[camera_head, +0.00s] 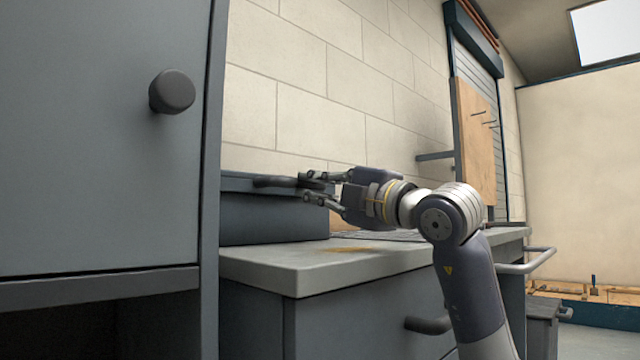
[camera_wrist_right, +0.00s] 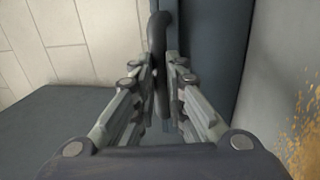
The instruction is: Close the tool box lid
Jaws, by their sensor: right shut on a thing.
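The tool box (camera_head: 270,220) is a dark blue-grey box on the grey counter, partly hidden on its left by the cabinet in front. Its lid (camera_head: 238,183) lies roughly level along the top; I cannot tell whether it is fully down. A dark handle (camera_head: 275,182) is at the lid's front edge. My right gripper (camera_head: 309,187) reaches in from the right and is shut on the handle. My left gripper is not in view.
A grey cabinet door with a round dark knob (camera_head: 172,92) fills the left foreground. The counter (camera_head: 330,263) has a yellowish stain and is clear in front of the box. A light block wall (camera_head: 310,110) stands behind. A rail (camera_head: 527,262) juts from the counter's right end.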

